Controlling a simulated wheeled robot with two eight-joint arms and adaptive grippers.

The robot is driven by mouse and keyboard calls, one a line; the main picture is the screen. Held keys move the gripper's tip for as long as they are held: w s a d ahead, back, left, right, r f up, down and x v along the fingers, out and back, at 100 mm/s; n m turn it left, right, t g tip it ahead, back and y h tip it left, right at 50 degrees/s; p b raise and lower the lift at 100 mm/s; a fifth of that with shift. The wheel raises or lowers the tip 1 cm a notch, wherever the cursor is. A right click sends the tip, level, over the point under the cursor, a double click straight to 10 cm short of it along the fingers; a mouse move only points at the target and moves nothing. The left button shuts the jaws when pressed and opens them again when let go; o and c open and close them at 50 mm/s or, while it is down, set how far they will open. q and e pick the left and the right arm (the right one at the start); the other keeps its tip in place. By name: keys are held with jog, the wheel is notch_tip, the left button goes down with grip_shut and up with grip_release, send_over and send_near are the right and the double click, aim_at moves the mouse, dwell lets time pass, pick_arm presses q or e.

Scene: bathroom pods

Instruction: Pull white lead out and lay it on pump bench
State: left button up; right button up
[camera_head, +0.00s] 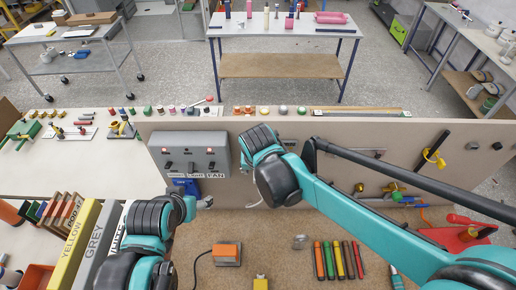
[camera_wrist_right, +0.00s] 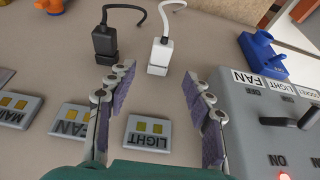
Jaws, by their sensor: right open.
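The white lead (camera_wrist_right: 160,55) has a white plug and a white cable curving up from it in the right wrist view. It stands on the beige board beside a black plug (camera_wrist_right: 104,42) with a black cable. My right gripper (camera_wrist_right: 158,108) is open and empty, its fingers spread to either side just short of the white plug and not touching it. In the head view my right arm covers that gripper, and a thin white curve (camera_head: 256,205) shows beside it. I cannot tell which surface is the pump bench.
A grey switch box (camera_wrist_right: 270,120) stands close to my right gripper's right finger, with a blue fitting (camera_wrist_right: 262,55) beyond it. A LIGHT plate (camera_wrist_right: 147,133) lies between the fingers. In the head view, a far table (camera_head: 280,30) carries bottles and a pink tray.

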jog(key=shift+x, duration=3.65)
grip_shut()
